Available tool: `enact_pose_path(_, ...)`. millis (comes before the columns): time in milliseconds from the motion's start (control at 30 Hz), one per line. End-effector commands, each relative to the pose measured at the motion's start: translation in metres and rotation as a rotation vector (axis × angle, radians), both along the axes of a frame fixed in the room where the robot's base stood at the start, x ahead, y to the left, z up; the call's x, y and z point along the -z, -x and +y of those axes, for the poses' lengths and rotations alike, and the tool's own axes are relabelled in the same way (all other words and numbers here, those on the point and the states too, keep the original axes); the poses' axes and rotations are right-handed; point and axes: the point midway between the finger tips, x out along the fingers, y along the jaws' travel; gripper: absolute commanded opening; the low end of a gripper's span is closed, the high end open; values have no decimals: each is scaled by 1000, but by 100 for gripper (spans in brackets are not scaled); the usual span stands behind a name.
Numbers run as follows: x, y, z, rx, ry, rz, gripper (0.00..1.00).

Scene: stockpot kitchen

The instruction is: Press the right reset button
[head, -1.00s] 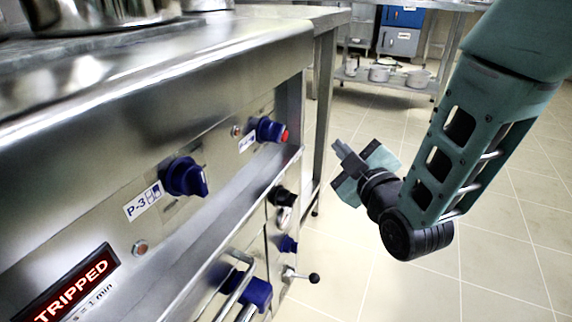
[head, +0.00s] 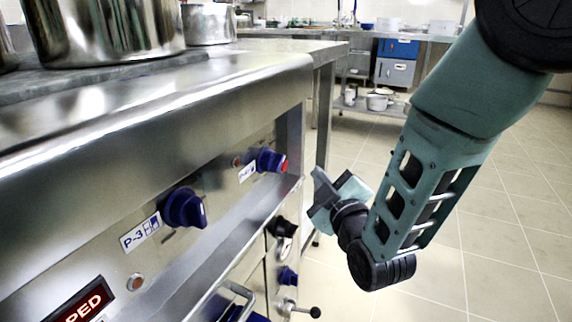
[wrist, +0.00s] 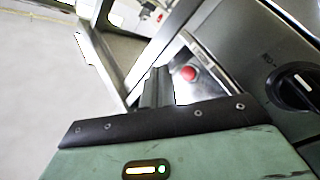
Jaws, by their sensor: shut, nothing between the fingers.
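A red button (head: 284,165) shows at the far right end of the stove's front panel, partly hidden behind a blue knob (head: 268,159). In the wrist view the red button (wrist: 188,74) sits on a light plate, just right of and beyond my fingertips. My gripper (head: 319,178) is shut and empty. It is in front of the panel's right end, apart from the button. In the wrist view its closed fingers (wrist: 157,87) point toward the panel's end. A small round reddish light or button (head: 135,282) is on the panel's left part; I cannot tell which.
A blue knob (head: 185,208) by the P-3 label sticks out of the panel. A red lit display (head: 84,305) is cut off at lower left. A dark knob (wrist: 297,88) is close on the right in the wrist view. Pots (head: 208,24) stand on top. Tiled floor (head: 500,225) is clear.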

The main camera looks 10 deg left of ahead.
Motion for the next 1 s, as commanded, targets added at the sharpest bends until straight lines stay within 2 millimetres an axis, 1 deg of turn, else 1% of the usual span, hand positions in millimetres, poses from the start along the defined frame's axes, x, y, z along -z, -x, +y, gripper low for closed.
enact_pose_path(33,0,-2,8,-3,-2,1,0)
enact_pose_path(200,0,-9,25,-1,0,1,0)
enact_pose_path(400,0,-13,37,-1,-1,1,0)
enact_pose_path(1000,0,-14,39,0,0,2,0)
